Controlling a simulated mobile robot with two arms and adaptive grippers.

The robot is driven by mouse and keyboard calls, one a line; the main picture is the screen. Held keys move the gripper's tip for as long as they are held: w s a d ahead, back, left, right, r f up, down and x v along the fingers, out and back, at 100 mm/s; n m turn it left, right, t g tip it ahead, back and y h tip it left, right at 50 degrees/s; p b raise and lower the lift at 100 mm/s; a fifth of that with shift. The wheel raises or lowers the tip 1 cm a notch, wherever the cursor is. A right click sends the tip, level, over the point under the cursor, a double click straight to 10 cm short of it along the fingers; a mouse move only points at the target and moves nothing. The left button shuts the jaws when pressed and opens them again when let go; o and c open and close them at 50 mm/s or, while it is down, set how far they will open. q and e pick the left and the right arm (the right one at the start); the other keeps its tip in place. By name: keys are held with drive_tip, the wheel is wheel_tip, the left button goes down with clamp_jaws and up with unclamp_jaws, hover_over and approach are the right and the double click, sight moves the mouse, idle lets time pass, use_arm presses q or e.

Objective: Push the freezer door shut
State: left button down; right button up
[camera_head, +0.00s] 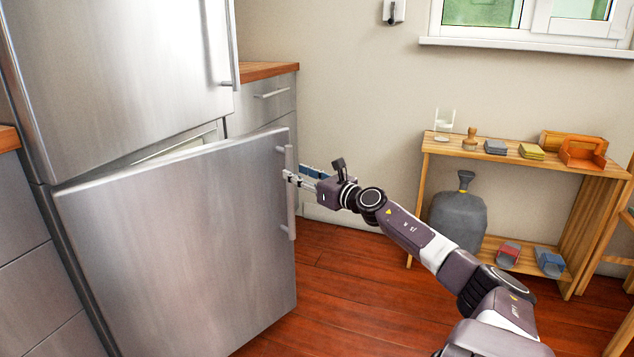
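The freezer door (180,245) is the lower steel door of the fridge. It stands partly open, its handle side swung out into the room, with a gap showing above its top edge. Its vertical bar handle (291,190) is on the right edge. My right gripper (287,176) is at this handle, coming from the right, with its fingertips close to or touching the bar. The fingers are small here and I cannot tell whether they are open or shut. My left gripper is not in view.
The upper fridge door (120,75) is shut. A steel cabinet with a wooden top (268,70) stands behind the freezer door. Red wooden floor (345,290) is clear in front.

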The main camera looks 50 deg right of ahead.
drive_tip(key=s+a, duration=0.1)
drive_tip(key=s, duration=0.6)
idle(0.8)
idle(0.7)
